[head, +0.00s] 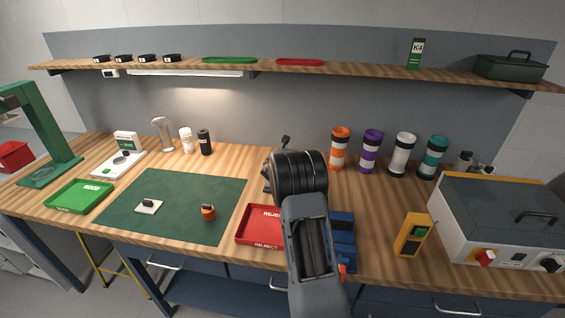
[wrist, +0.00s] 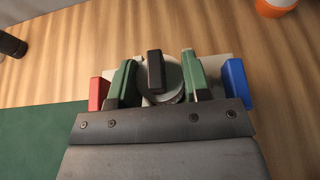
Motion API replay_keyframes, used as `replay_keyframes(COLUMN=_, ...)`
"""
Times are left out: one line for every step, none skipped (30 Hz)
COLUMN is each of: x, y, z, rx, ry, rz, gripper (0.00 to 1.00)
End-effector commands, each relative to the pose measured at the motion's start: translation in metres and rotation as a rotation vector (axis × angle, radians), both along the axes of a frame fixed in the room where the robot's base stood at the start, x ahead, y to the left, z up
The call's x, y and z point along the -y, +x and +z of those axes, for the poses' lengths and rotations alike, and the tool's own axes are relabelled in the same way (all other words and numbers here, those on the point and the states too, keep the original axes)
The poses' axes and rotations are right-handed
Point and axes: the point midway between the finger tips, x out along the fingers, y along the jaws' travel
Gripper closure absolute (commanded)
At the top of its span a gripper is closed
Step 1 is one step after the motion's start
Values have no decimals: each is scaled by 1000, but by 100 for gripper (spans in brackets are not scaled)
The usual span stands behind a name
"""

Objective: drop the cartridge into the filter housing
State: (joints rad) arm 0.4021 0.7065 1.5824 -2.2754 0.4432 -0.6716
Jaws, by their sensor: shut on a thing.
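In the wrist view my gripper (wrist: 157,80) has two green fingers closed around a pale grey round piece (wrist: 172,70) with an upright black tab (wrist: 155,72). I take this piece to be the cartridge; its underside is hidden. A beige flat edge (wrist: 222,64) shows behind it, and I cannot tell whether the two touch. In the head view my own arm hides the gripper and the held piece. I cannot pick out the filter housing for sure; it may be hidden behind my arm or under the held piece.
A black bottle (head: 205,142) and an orange-and-white canister (head: 340,148) stand either side of my gripper. A green mat (head: 175,228) holds a pale square plate (head: 148,207) and an orange piece (head: 208,213). A red tray (head: 255,238) lies nearer, beside my arm.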

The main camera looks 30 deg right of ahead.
Motion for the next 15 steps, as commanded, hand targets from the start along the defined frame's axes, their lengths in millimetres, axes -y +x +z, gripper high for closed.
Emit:
replay_keyframes(x=0, y=0, z=0, rx=0, ry=0, rz=0, gripper=80)
replay_keyframes(x=0, y=0, z=0, rx=0, ry=0, rz=0, gripper=80)
replay_keyframes(x=0, y=0, z=0, rx=0, ry=0, rz=0, gripper=80)
replay_keyframes(x=0, y=0, z=-1, rx=0, ry=0, rz=0, gripper=80)
replay_keyframes(x=0, y=0, z=-2, rx=0, ry=0, rz=0, gripper=80)
replay_keyframes(x=0, y=0, z=-3, rx=0, ry=0, rz=0, gripper=80)
replay_keyframes(x=0, y=0, z=-4, rx=0, ry=0, rz=0, gripper=80)
replay_keyframes(x=0, y=0, z=-4, rx=0, ry=0, rz=0, gripper=80)
replay_keyframes(x=0, y=0, z=-5, rx=0, ry=0, rz=0, gripper=80)
replay_keyframes(x=0, y=0, z=-6, rx=0, ry=0, rz=0, gripper=80)
replay_keyframes(x=0, y=0, z=-6, rx=0, ry=0, rz=0, gripper=80)
replay_keyframes(x=0, y=0, z=-7, rx=0, ry=0, rz=0, gripper=80)
replay_keyframes(x=0, y=0, z=-8, rx=0, ry=0, rz=0, gripper=80)
replay_keyframes(x=0, y=0, z=-8, rx=0, ry=0, rz=0, gripper=80)
replay_keyframes(x=0, y=0, z=-9, rx=0, ry=0, rz=0, gripper=80)
